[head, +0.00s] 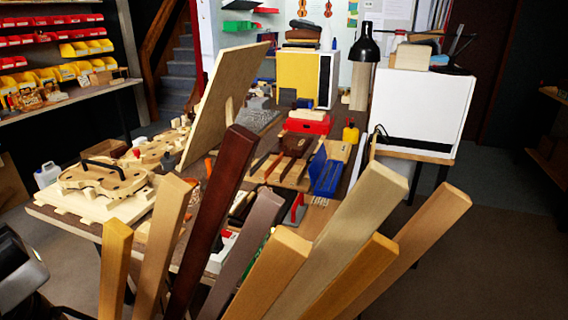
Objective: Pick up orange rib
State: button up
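Several long wooden strips stand upright, tilted and fanned out, across the foreground. The most orange-toned ones are a short strip at the left (115,262), a strip right of the middle (352,277) and a longer strip at the far right (425,236). I cannot tell which of these is the orange rib. Between them stand a tan strip (161,245), a dark red-brown strip (212,220), a grey-brown strip (245,250), a yellow-tan strip (268,275) and a pale strip (345,235). Their lower ends are cut off by the frame.
Behind the strips is a cluttered workbench (55,220) with a violin body in a mould (105,184), a leaning wooden board (222,105) and a red box (306,123). A white cabinet (420,105) stands behind right. The floor at the right (490,255) is clear.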

aim_at(277, 161)
jog(key=i+l, duration=0.2)
jog(key=l, duration=0.2)
jog(key=i+l, duration=0.2)
jog(key=l, duration=0.2)
jog(key=i+l, duration=0.15)
jog(key=l, duration=0.2)
jog(key=i+l, duration=0.2)
jog(key=l, duration=0.2)
jog(key=i+l, duration=0.2)
jog(key=l, duration=0.2)
jog(key=i+l+u, duration=0.1)
jog(key=l, duration=0.15)
jog(key=i+l+u, duration=0.1)
jog(key=l, duration=0.2)
jog(key=i+l+u, duration=0.1)
jog(key=l, duration=0.2)
jog(key=u, duration=1.05)
jog(key=i, duration=1.05)
